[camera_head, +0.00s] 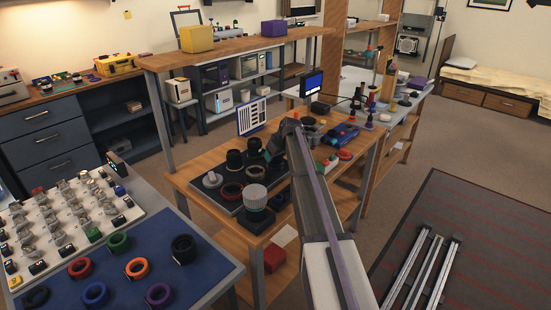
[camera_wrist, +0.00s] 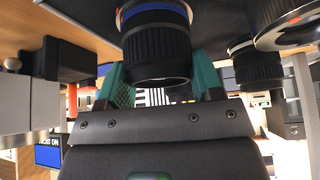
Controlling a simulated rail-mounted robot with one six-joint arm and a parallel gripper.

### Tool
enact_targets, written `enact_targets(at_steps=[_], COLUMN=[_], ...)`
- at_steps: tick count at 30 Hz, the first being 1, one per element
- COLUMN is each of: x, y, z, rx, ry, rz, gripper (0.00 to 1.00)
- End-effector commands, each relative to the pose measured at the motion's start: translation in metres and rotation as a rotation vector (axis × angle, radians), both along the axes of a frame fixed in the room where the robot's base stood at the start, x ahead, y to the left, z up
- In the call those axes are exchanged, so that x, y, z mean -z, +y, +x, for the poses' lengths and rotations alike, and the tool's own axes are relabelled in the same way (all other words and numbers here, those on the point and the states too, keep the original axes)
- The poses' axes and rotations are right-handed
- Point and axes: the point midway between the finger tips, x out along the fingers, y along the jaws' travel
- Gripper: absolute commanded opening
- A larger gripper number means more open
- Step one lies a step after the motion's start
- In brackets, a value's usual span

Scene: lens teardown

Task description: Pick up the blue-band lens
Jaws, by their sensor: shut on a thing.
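The blue-band lens (camera_wrist: 157,48) is a black ribbed barrel with a blue band near its upper end in the wrist view. My gripper (camera_wrist: 160,80) has teal fingers on both sides of this lens and is shut on it. In the head view my arm reaches over the wooden bench, and the gripper's fingers and the held lens cannot be clearly made out there.
Other black lenses (camera_head: 234,160) stand on a dark mat on the bench, with a ribbed grey-topped lens (camera_head: 256,197) at its front. Two more lenses show close at the right in the wrist view (camera_wrist: 257,68). A blue mat (camera_head: 200,264) with coloured rings lies front left.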

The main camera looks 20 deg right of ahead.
Motion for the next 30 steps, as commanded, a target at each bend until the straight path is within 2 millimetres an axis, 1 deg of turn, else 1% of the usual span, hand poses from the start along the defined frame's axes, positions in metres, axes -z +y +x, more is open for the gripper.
enact_targets(at_steps=[5, 9, 12, 15, 20, 23, 26, 29, 30], x=[-0.031, -0.067, -0.090, -0.101, -0.101, -0.104, -0.110, -0.123, -0.130], y=[0.000, 0.000, 0.000, 0.000, 0.002, 0.010, 0.027, 0.056, 0.073], z=[0.000, 0.000, 0.000, 0.000, 0.001, 0.003, 0.008, 0.018, 0.023], rx=[0.000, 0.000, 0.000, 0.000, -0.002, -0.013, -0.034, -0.070, -0.093], ry=[0.000, 0.000, 0.000, 0.000, 0.000, 0.000, 0.000, 0.000, 0.000], rz=[0.000, 0.000, 0.000, 0.000, 0.000, 0.001, 0.000, 0.000, 0.000], gripper=[0.29, 0.29, 0.29, 0.29, 0.29, 0.29, 0.29, 0.29, 0.29])
